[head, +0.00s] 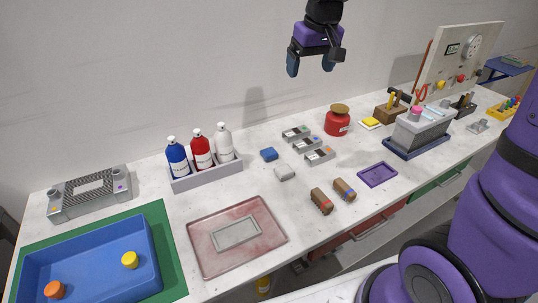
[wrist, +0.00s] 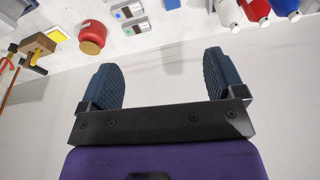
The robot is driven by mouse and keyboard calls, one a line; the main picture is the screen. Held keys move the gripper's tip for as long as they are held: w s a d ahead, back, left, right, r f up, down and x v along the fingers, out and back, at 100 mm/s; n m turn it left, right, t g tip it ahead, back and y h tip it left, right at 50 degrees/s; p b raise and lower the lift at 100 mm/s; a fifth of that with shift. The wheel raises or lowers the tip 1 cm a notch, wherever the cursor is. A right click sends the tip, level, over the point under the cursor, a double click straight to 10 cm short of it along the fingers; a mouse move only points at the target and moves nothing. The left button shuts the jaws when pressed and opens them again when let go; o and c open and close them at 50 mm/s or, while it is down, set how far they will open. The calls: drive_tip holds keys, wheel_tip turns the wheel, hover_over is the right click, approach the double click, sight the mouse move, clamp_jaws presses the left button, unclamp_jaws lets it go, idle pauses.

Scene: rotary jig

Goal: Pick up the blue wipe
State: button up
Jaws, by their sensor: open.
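The blue wipe (head: 269,154) is a small folded blue pad lying on the white bench, between the bottle rack and the grey blocks in the head view. A similar grey-white wipe (head: 284,173) lies just in front of it. In the wrist view a blue piece (wrist: 171,4) at the top edge looks like the blue wipe, partly cut off. My gripper (head: 310,67) is raised high above the back of the bench, apart from everything. Its two dark blue fingers are spread wide and empty, as the wrist view also shows (wrist: 164,80).
A rack (head: 207,176) with blue, red and white bottles stands left of the wipe. Several grey blocks (head: 307,145) and a red jar (head: 337,122) are to the right. Brown rolls (head: 321,201) and a reddish tray (head: 203,254) lie in front. The wall (head: 150,80) is close behind the bench.

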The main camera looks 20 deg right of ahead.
drive_tip(key=w+a+f+g, duration=0.1)
drive_tip(key=w+a+f, duration=0.2)
drive_tip(key=w+f, duration=0.95)
drive_tip(key=n+g, duration=0.1)
drive_tip(key=g, duration=0.1)
approach(269, 151)
drive_tip(key=f, duration=0.9)
drive_tip(key=shift+s+a+f, duration=0.1)
drive_tip(key=shift+s+f, duration=0.1)
drive_tip(key=shift+f, duration=0.2)
drive_tip(key=c, duration=1)
drive_tip(key=shift+r, duration=0.1)
drive_tip(key=shift+r, duration=0.4)
drive_tip(key=r, duration=0.1)
drive_tip(key=d+r, duration=0.1)
drive_tip(key=shift+s+r, duration=0.2)
drive_tip(key=shift+r, duration=0.2)
drive_tip(key=s+d, duration=0.2)
drive_tip(key=d, duration=0.2)
drive_tip(key=s+d, duration=0.3)
drive_tip(key=d, duration=0.1)
drive_tip(key=s+d+r, duration=0.1)
drive_tip(key=s+d, duration=0.1)
drive_tip(key=d, duration=0.3)
drive_tip(key=shift+s+r, duration=0.1)
drive_tip(key=shift+s, duration=0.05)
